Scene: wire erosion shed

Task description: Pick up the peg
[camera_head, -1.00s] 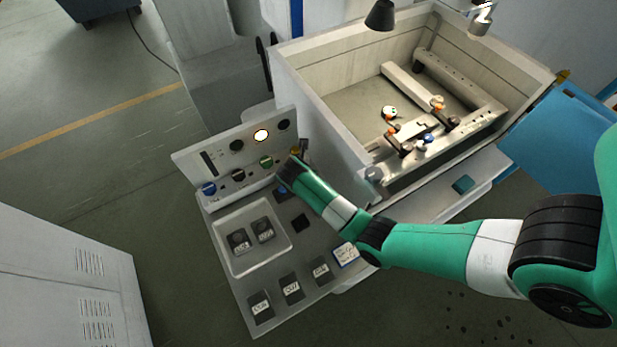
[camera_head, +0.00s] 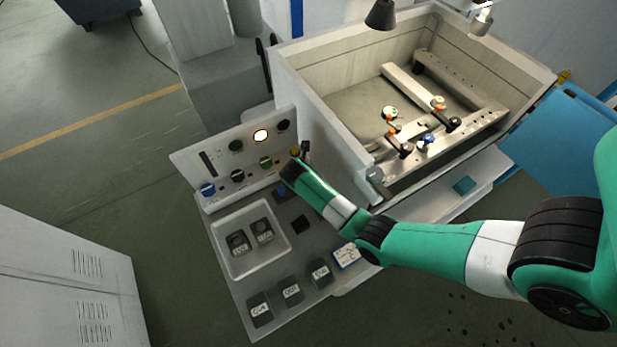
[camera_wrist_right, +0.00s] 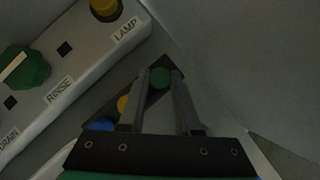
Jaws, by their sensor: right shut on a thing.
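A peg with a round green end (camera_wrist_right: 160,78) stands between the two fingers of my right gripper (camera_wrist_right: 160,92) in the right wrist view. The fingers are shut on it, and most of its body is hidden. A yellow round end (camera_wrist_right: 123,104) and a blue one (camera_wrist_right: 102,124) are beside it to the lower left, outside the fingers. In the head view my right arm reaches from the right to the console's back corner; the fingers and the green peg cannot be made out there. My left gripper is in neither view.
The console panel has a yellow LAMP knob (camera_wrist_right: 104,8) and a green RINSE knob (camera_wrist_right: 25,68) close to the gripper. The machine tank wall (camera_head: 322,135) rises beside it. A shallow tray (camera_head: 222,252) with dark blocks and several labelled blocks lie toward the front.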

